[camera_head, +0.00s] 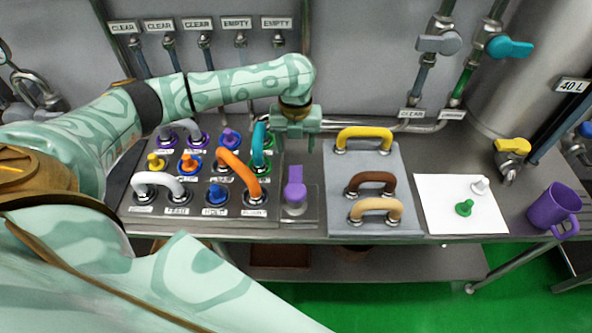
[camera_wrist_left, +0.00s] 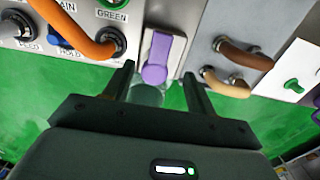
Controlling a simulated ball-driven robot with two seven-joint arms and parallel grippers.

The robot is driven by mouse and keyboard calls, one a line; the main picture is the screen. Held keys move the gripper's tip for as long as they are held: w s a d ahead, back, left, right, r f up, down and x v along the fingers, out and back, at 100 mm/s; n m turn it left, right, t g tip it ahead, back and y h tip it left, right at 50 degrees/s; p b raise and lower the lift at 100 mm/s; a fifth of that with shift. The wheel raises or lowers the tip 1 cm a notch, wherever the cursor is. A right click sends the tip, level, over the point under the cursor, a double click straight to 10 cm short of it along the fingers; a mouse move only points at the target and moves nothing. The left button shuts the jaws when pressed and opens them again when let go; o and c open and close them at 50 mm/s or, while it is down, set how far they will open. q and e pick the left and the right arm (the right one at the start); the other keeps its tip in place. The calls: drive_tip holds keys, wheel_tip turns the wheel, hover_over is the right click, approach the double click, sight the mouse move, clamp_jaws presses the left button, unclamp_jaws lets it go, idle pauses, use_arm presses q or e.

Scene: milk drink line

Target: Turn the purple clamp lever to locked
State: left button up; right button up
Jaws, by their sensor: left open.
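The purple clamp lever (camera_head: 295,190) stands on a small grey plate to the right of the panel of hoses and knobs. It also shows in the left wrist view (camera_wrist_left: 157,62), near the top centre. My left gripper (camera_head: 297,144) is open and empty, behind and above the lever in the head view. In the left wrist view its two fingertips (camera_wrist_left: 158,78) point toward the lever, one on each side of it in the picture. I cannot tell the exact gap; no contact shows. My right gripper is not in view.
An orange hose loop (camera_head: 240,172) and a teal one (camera_head: 258,145) stand close left of the lever. A grey plate with yellow, brown and tan handles (camera_head: 375,188) is to the right. Further right are a white sheet (camera_head: 440,190) with two pegs and a purple mug (camera_head: 553,207).

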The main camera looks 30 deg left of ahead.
sight(296, 172)
use_arm(q)
wheel_tip(296, 172, down, 10)
drive_tip(key=shift+b, duration=1.1)
